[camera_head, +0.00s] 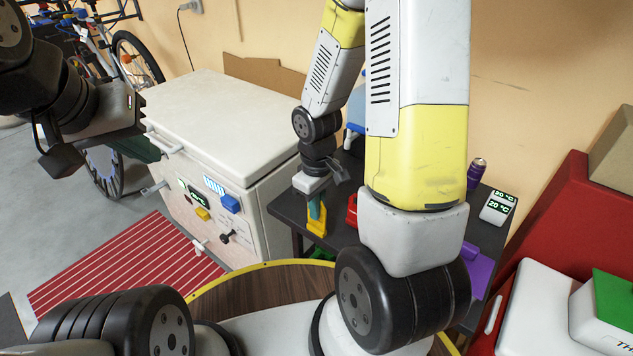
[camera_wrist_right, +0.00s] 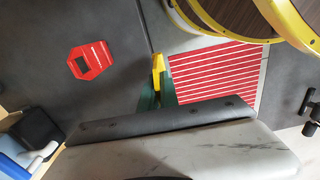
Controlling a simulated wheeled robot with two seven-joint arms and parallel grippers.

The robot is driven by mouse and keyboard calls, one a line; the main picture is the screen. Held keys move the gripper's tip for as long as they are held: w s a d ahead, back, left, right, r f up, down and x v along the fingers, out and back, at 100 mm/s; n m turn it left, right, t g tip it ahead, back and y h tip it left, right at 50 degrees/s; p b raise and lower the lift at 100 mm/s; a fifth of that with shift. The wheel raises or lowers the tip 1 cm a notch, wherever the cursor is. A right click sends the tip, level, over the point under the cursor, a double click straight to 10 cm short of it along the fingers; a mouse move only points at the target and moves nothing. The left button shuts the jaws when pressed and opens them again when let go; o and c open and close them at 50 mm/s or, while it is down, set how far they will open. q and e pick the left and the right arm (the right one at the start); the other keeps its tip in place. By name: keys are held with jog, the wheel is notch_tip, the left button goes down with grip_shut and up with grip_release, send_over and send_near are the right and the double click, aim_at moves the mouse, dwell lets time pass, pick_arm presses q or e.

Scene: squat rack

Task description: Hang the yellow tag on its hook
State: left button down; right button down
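The yellow tag (camera_head: 317,227) is upright just above or at the near edge of the dark table. My right gripper (camera_head: 316,206), with teal fingers, is above it and appears closed on its upper part. In the right wrist view the yellow tag (camera_wrist_right: 158,63) shows edge-on between the teal fingertips (camera_wrist_right: 157,88). A red tag (camera_head: 352,209) lies on the table; it also shows in the right wrist view (camera_wrist_right: 90,61). My left gripper (camera_head: 62,158) is at the upper left, away from the tags; its fingers cannot be made out. I cannot clearly identify the tag's hook.
A white chest freezer (camera_head: 225,120) stands left of the table, with a display, a blue piece (camera_head: 229,203), a yellow piece (camera_head: 202,214) and a black knob (camera_head: 224,238) on its front. A red striped mat (camera_head: 125,265) lies before it. A purple object (camera_head: 478,270) is on the right.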

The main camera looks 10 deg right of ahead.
jog(key=shift+w+d+f, duration=0.4)
jog(key=shift+w+f, duration=0.35)
jog(key=shift+w, duration=1.9)
jog(key=shift+w+d+f, duration=0.4)
jog(key=shift+w+f, duration=0.4)
jog(key=shift+w, duration=1.8)
jog(key=shift+w+d+f, duration=0.4)
jog(key=shift+w+f, duration=0.35)
jog(key=shift+w, duration=1.9)
jog(key=shift+f, duration=0.25)
jog(key=c, duration=1.6)
grip_release()
jog(key=shift+r, duration=0.1)
